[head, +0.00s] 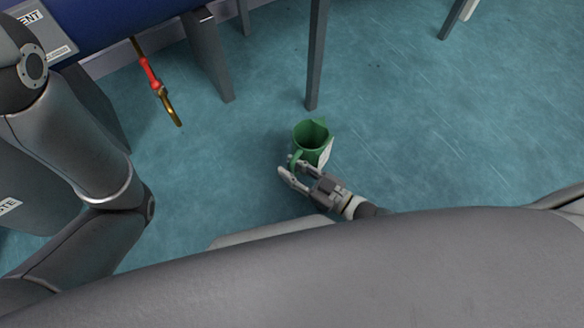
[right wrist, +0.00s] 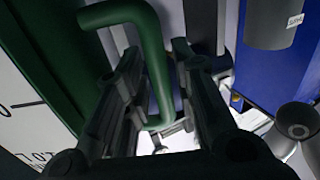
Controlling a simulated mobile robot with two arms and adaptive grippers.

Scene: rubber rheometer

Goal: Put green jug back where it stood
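The green jug (head: 314,134) is in the middle of the head view, upright, its open top facing me and a white label on its right side. My right gripper (head: 291,167) is at its handle. In the right wrist view, the jug's wall and white scale fill the left side. The green handle (right wrist: 158,75) runs down between the two fingers of my right gripper (right wrist: 158,95), which look closed in on it; the exact contact is hard to see. No support shows under the jug. My left arm is at the left of the head view; its gripper is out of view.
A blue bench or machine (head: 120,22) stands at the top left on grey legs. A red and brass rod-like part (head: 153,80) shows below its edge. Another grey leg (head: 316,60) stands beyond the jug. The teal floor (head: 450,130) to the right is clear.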

